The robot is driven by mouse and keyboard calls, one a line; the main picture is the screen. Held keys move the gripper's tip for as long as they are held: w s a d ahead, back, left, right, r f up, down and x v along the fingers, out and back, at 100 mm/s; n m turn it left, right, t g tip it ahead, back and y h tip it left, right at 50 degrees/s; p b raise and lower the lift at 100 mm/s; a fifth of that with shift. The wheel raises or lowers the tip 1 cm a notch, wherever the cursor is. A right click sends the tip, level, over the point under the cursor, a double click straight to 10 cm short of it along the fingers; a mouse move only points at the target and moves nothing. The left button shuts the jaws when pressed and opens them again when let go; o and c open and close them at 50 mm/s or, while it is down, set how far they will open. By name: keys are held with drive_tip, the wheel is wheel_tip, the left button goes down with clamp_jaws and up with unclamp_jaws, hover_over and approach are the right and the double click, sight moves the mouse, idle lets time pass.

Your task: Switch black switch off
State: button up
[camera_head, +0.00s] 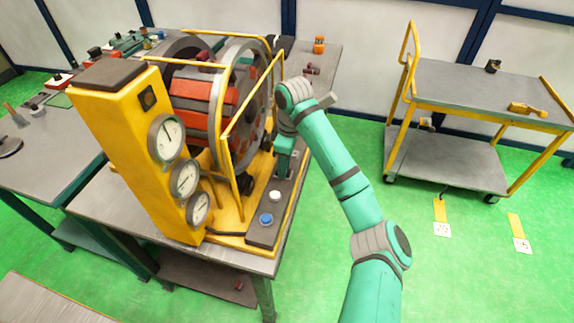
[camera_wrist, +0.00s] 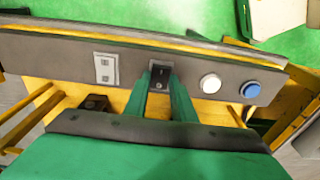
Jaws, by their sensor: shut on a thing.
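The black switch (camera_wrist: 160,73) is a small dark rocker with white marks, set in the grey control panel (camera_wrist: 60,50) in the wrist view. The green fingers of my gripper (camera_wrist: 161,82) reach up to it, one at each side of its lower part, and appear closed on it. In the head view my gripper (camera_head: 287,162) points down at the far part of the panel (camera_head: 284,186) beside the winding machine. There the arm hides the switch. I cannot tell its on or off position.
On the panel, a white button (camera_wrist: 210,83) and a blue button (camera_wrist: 250,89) lie right of the switch, and a white double switch (camera_wrist: 105,68) lies left. The yellow-framed machine (camera_head: 228,110) stands close beside my gripper. A cart (camera_head: 450,165) stands at right.

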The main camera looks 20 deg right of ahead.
drive_tip(key=shift+a, duration=0.15)
drive_tip(key=o, duration=1.1)
drive_tip(key=shift+c, duration=0.2)
drive_tip(key=shift+r, duration=0.1)
drive_tip(key=shift+d+r, duration=0.2)
drive_tip(key=shift+r, duration=0.05)
wheel_tip(320, 180, up, 10)
drive_tip(key=shift+s+d, duration=0.3)
drive_tip(key=shift+s, duration=0.05)
